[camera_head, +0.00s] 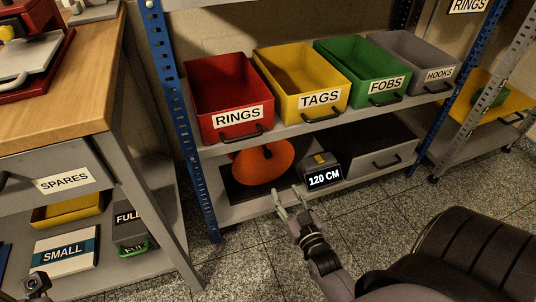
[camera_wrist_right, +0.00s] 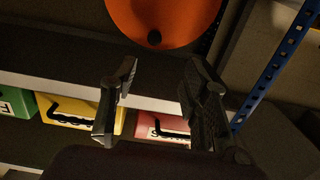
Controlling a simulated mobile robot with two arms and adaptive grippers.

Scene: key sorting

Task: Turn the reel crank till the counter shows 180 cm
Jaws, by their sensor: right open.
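The orange reel (camera_head: 262,165) stands on the dark base on the lower shelf, under the red and yellow bins. A small dark spot shows on its face; I cannot tell whether it is the crank knob. The counter (camera_head: 324,177) to its right reads 120 CM. My right gripper (camera_head: 290,194) is open and empty in front of the shelf edge, below and right of the reel and apart from it. In the right wrist view its spread fingers (camera_wrist_right: 160,92) show below the orange reel (camera_wrist_right: 165,18). My left gripper (camera_head: 38,285) shows partly at the bottom left; its jaws are unclear.
Bins stand above: red RINGS (camera_head: 224,85), yellow TAGS (camera_head: 285,70), green FOBS (camera_head: 345,60), grey HOOKS (camera_head: 425,55). A grey drawer (camera_head: 372,150) is right of the counter. A blue post (camera_head: 190,140) stands left of the reel. A wooden workbench (camera_head: 70,100) is at left.

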